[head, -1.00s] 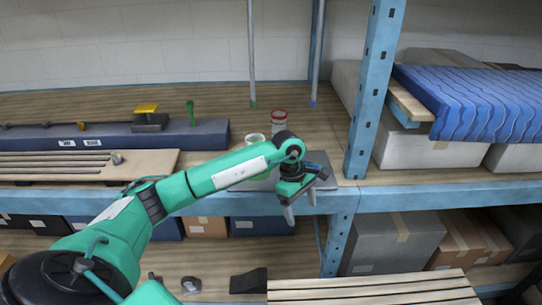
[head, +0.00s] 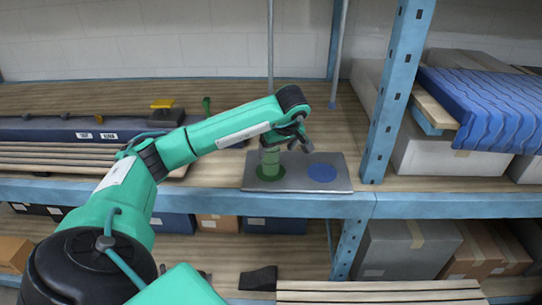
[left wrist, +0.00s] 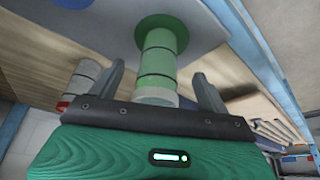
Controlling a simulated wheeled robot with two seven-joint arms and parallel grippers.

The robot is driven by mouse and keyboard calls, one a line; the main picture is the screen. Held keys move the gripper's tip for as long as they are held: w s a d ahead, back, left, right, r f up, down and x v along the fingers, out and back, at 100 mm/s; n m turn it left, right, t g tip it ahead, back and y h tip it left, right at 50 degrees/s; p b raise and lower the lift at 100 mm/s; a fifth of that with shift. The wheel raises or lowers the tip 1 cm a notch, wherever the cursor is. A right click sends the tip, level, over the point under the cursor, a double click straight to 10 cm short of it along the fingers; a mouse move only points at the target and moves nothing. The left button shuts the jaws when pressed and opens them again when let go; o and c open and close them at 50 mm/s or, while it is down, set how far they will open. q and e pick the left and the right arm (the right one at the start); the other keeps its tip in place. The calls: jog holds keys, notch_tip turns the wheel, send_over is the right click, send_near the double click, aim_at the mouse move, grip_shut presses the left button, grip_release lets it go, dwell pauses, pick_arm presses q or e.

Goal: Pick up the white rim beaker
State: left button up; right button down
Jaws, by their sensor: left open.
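The white rim beaker (head: 270,163) stands upright on a green disc of a grey plate near the shelf's front edge. Its body looks green and its top is partly hidden by my left gripper (head: 291,141). In the left wrist view the beaker (left wrist: 156,66) has dark rings and a pale rim, and appears between the two spread fingers of my left gripper (left wrist: 157,70). The gripper is open and holds nothing; whether a finger touches the beaker I cannot tell. My right gripper is not in view.
A red-rimmed beaker (left wrist: 84,76) stands close beside one finger. A blue disc (head: 322,172) on the grey plate (head: 338,184) is empty. A blue upright (head: 397,90) rises to the right. A long dark block (head: 60,129) lies at the left.

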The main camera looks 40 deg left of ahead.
pick_arm(q)
jog(key=a, duration=0.1)
jog(key=w+a+f+p, duration=0.1)
jog(key=a, duration=0.1)
jog(key=a+f+p, duration=0.1)
jog(key=shift+w+a, duration=0.2)
jog(key=shift+w, duration=0.1)
jog(key=shift+a+f+p, duration=0.1)
jog(key=shift+f+p, duration=0.2)
jog(key=shift+f, duration=0.1)
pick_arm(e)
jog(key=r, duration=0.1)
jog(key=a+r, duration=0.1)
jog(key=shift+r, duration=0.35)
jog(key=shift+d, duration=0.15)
pick_arm(q)
jog(key=shift+c, duration=0.9)
jog(key=c, duration=1)
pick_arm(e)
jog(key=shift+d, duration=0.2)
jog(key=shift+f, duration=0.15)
